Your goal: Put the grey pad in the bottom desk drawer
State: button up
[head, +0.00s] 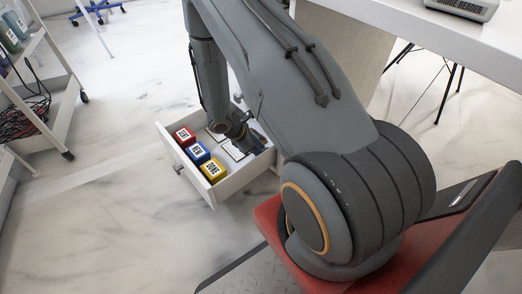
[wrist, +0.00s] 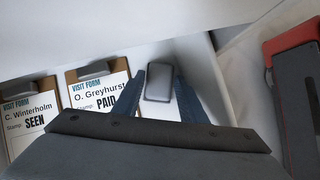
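The grey pad (wrist: 158,83) is a small rounded block, seen in the wrist view between the two blue fingers of my gripper (wrist: 160,75). The fingers stand apart, one on each side of it. I cannot tell whether they touch it, or whether it rests on the drawer floor. The pad is hidden behind my arm in the head view. The open desk drawer (head: 215,199) is white and low, below the desk. My gripper (head: 260,141) reaches down into its right part, mostly hidden.
The drawer also holds a red block (head: 183,136), a blue block (head: 197,152), a yellow block (head: 213,170) and two visit-form clipboards (wrist: 98,88) (wrist: 28,112). A white desk (head: 400,30) stands at upper right. A shelf trolley (head: 55,140) is at left; open floor lies between.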

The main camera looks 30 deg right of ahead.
jog(key=s+a+r+m+t+y+p, duration=0.1)
jog(key=a+r+m+p, duration=0.1)
jog(key=a+r, duration=1.2)
jog(key=s+a+r+m+y+p, duration=0.1)
jog(key=s+a+r+m+p, duration=0.15)
jog(key=a+r, duration=1.05)
jog(key=s+a+r+m+y, duration=0.2)
jog(key=s+a+r, duration=0.3)
jog(key=s+r, duration=0.4)
jog(key=s+a+r+m+y, duration=0.2)
jog(key=s+a+r+y, duration=0.2)
jog(key=s+r, duration=0.6)
jog(key=shift+s+a+t, duration=0.15)
jog(key=shift+a+t, duration=0.25)
jog(key=shift+a, duration=0.6)
jog(key=shift+r, duration=0.1)
